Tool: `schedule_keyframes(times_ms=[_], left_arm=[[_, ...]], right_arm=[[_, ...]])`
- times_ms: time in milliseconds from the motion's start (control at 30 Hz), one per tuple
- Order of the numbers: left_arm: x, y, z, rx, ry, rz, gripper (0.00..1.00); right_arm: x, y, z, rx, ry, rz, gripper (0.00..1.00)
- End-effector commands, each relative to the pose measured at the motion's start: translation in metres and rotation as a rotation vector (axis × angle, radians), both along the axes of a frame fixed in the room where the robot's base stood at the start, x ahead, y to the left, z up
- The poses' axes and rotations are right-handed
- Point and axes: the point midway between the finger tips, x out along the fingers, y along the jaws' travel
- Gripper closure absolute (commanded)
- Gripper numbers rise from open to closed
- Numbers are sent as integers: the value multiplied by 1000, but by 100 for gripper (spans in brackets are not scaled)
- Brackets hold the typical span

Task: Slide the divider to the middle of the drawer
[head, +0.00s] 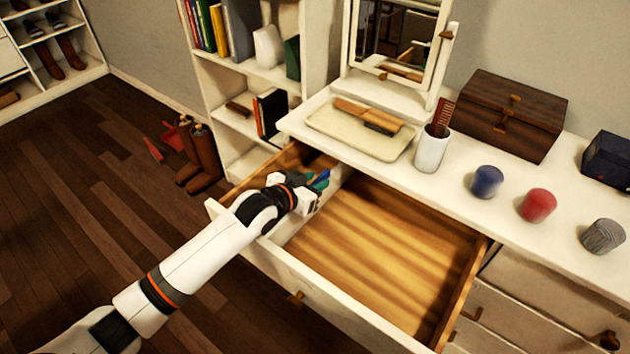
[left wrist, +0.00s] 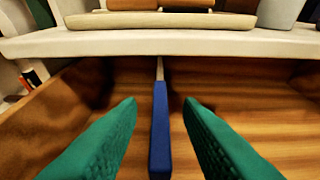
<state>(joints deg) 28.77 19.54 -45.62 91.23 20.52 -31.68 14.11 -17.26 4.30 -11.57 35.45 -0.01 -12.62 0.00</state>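The drawer (head: 272,266) is pulled out from the white dresser, with a wood-grain floor. The divider (head: 336,185) is a pale upright panel running front to back in the drawer's left part, with a blue strip (left wrist: 160,130) along its top. My left gripper (head: 318,182) is over the divider, with its green fingers pointing into the drawer. In the left wrist view, the left gripper (left wrist: 160,115) is open, one finger on each side of the blue strip, with a gap on both sides. The arm hides part of the divider. My right gripper is out of view.
The dresser top overhangs the drawer's back. It holds a tray (head: 395,145), a white cup (head: 432,150), a wooden box (head: 512,115) and blue (head: 487,182), red (head: 538,205) and grey (head: 603,236) jars. The drawer right of the divider is empty. A bookshelf (head: 250,70) stands left.

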Motion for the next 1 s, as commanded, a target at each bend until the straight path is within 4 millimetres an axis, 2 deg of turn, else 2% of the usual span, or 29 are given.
schedule_keyframes(times_ms=[367,500,567,833,933,1000], left_arm=[[4,-3,-2,0,0,0,69],[4,-3,-2,0,0,0,92],[4,-3,-2,0,0,0,100],[2,-5,-1,-1,1,-1,100],[-6,-17,0,-4,4,-3,100],[-17,-31,2,-7,7,-5,100]], right_arm=[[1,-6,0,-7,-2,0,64],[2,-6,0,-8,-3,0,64],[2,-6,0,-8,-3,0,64],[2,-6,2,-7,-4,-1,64],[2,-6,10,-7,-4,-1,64],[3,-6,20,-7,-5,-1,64]])
